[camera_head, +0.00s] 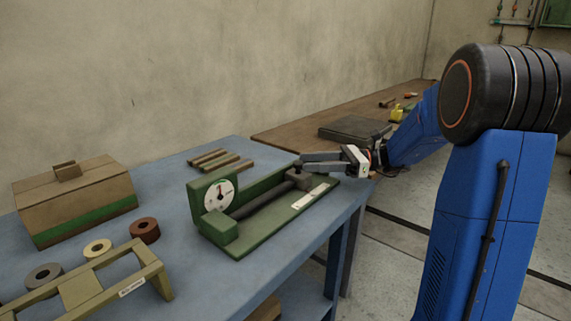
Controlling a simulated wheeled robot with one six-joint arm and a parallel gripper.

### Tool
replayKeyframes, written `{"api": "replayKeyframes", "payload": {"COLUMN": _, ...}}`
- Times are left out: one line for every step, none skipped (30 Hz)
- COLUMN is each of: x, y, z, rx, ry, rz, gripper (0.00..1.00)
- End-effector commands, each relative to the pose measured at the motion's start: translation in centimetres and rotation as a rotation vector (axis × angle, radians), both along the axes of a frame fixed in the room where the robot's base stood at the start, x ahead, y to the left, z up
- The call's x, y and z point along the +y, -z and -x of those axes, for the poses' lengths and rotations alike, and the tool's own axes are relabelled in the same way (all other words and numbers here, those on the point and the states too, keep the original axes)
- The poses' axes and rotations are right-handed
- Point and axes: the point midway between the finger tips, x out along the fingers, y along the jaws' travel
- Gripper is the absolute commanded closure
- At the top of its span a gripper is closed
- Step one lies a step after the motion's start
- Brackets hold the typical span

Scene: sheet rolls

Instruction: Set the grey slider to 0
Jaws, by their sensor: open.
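A green metal device (262,230) sits near the right edge of the blue table. It has a round white dial (219,195) with a dark pointer at its left end, and a dark grey bar (262,202) along its trough. A dark grey piece (299,180) at the bar's right end may be the grey slider; it is small and partly covered. My gripper (302,166) is open, just above the device's right end. Whether it touches the dark piece cannot be told. The scale marks and any 0 are too small to read.
A tan box with a green band (85,201) stands at the back left. Several rods (220,160) lie behind the device. Rolls (145,230) and a tan rack (90,290) are at front left. A brown bench (300,132) with a dark flat box (354,130) stands behind.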

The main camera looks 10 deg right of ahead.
Motion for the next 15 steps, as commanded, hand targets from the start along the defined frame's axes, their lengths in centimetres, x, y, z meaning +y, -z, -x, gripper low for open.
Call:
{"api": "replayKeyframes", "payload": {"x": 1.0, "y": 0.0, "z": -0.1, "rx": 0.000, "ry": -0.004, "rz": 0.000, "gripper": 0.56}}
{"api": "replayKeyframes", "payload": {"x": 1.5, "y": 0.0, "z": -0.1, "rx": 0.000, "ry": -0.003, "rz": 0.000, "gripper": 0.56}}
{"api": "replayKeyframes", "payload": {"x": 2.1, "y": 0.0, "z": -0.2, "rx": 0.000, "ry": -0.003, "rz": 0.000, "gripper": 0.56}}
{"api": "replayKeyframes", "payload": {"x": 2.6, "y": 0.0, "z": -0.3, "rx": 0.000, "ry": -0.003, "rz": 0.000, "gripper": 0.56}}
{"api": "replayKeyframes", "payload": {"x": 3.2, "y": 0.0, "z": -0.4, "rx": 0.000, "ry": -0.004, "rz": 0.000, "gripper": 0.56}}
{"api": "replayKeyframes", "payload": {"x": 3.8, "y": 0.0, "z": -0.5, "rx": 0.000, "ry": -0.003, "rz": 0.001, "gripper": 0.56}}
{"api": "replayKeyframes", "payload": {"x": 4.2, "y": 0.0, "z": -0.6, "rx": -0.001, "ry": -0.003, "rz": 0.001, "gripper": 0.56}}
{"api": "replayKeyframes", "payload": {"x": 4.6, "y": 0.0, "z": -0.6, "rx": -0.001, "ry": -0.003, "rz": 0.000, "gripper": 0.56}}
{"api": "replayKeyframes", "payload": {"x": 5.2, "y": 0.0, "z": -0.7, "rx": -0.001, "ry": -0.003, "rz": 0.000, "gripper": 0.56}}
{"api": "replayKeyframes", "payload": {"x": 5.5, "y": 0.0, "z": -0.8, "rx": -0.001, "ry": -0.002, "rz": 0.000, "gripper": 0.56}}
{"api": "replayKeyframes", "payload": {"x": 5.9, "y": 0.0, "z": -0.9, "rx": -0.001, "ry": -0.002, "rz": 0.001, "gripper": 0.56}}
{"api": "replayKeyframes", "payload": {"x": 6.3, "y": 0.0, "z": -0.9, "rx": -0.001, "ry": -0.002, "rz": 0.001, "gripper": 0.56}}
{"api": "replayKeyframes", "payload": {"x": 6.6, "y": 0.0, "z": -1.0, "rx": -0.001, "ry": -0.002, "rz": 0.000, "gripper": 0.56}}
{"api": "replayKeyframes", "payload": {"x": 6.8, "y": 0.0, "z": -1.0, "rx": -0.001, "ry": -0.002, "rz": 0.000, "gripper": 0.56}}
{"api": "replayKeyframes", "payload": {"x": 7.0, "y": 0.0, "z": -1.1, "rx": -0.001, "ry": -0.001, "rz": 0.000, "gripper": 0.56}}
